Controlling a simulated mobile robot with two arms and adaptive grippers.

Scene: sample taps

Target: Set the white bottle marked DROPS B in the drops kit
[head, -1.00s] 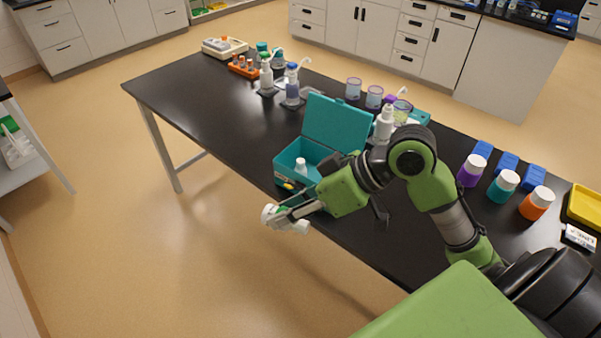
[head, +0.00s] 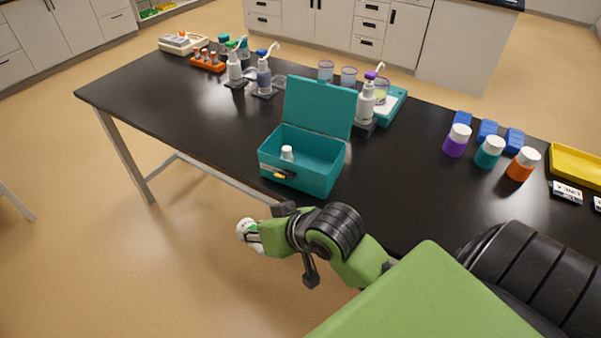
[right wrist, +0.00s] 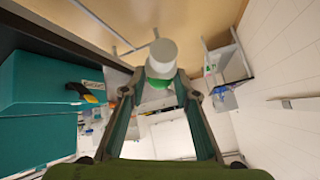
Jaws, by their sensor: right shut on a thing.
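The drops kit is an open teal box (head: 322,181) with its lid (head: 318,108) raised, near the table's front edge. A small white-capped bottle (head: 287,153) stands inside at the left, and the rest of the interior looks mostly empty. My right gripper (head: 250,236) is out past the front edge, to the lower left of the kit. It is shut on a white bottle (right wrist: 161,58) with a green band, held between both fingertips in the right wrist view. Its label is not readable. The kit's side (right wrist: 40,105) shows at the left there. My left gripper is not in view.
Pump bottles (head: 366,104) on dark stands are behind the kit. Purple (head: 457,140), teal (head: 489,152) and orange (head: 523,164) jars stand to the right, near a yellow tray (head: 578,163). The black tabletop (head: 190,115) left of the kit is clear.

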